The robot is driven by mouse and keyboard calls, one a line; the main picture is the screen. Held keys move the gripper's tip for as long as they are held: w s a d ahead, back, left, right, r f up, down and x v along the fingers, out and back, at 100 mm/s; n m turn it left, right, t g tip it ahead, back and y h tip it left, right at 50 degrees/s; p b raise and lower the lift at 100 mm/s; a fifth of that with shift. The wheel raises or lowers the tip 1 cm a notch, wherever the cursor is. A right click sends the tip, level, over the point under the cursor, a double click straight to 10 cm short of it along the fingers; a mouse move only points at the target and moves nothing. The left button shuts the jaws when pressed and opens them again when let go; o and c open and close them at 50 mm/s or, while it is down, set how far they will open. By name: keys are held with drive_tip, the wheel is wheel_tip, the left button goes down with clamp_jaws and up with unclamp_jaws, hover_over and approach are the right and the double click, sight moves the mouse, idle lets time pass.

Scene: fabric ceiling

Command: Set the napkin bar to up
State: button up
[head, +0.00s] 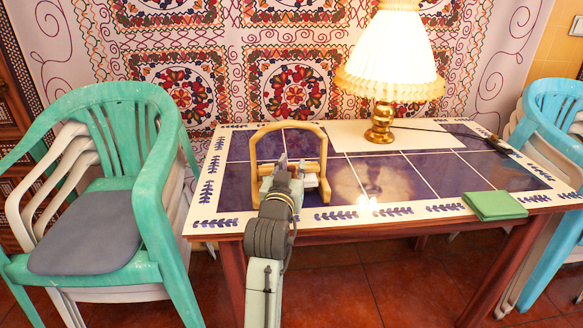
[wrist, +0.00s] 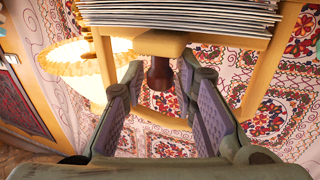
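The napkin holder is a light wooden frame (head: 289,126) with a rounded top, standing on the tiled table (head: 350,208). In the wrist view its napkins (wrist: 185,12) are a white stack at the top edge. The wooden napkin bar (wrist: 225,44) crosses just below them, with a block and a dark red knob (wrist: 160,74) at its middle. My gripper (wrist: 160,70) is open, with one finger on each side of the knob; I cannot tell whether either touches it. In the head view my gripper (head: 285,170) covers much of the holder's middle.
A lit lamp (head: 391,60) with a brass base stands behind and right of the holder. A green folded cloth (head: 494,205) lies at the table's front right. Green chairs (head: 110,185) stand left, blue ones (head: 552,110) right. The table's middle right is mostly clear.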

sight(291, 167)
clamp_jaws()
idle(0.5)
wheel_tip(291, 167, up, 5)
drive_tip(key=p, duration=0.3)
drive_tip(key=shift+p, duration=0.3)
drive_tip(key=shift+f, duration=0.1)
drive_tip(key=shift+o, duration=1.6)
unclamp_jaws()
drive_tip(key=shift+s, duration=0.1)
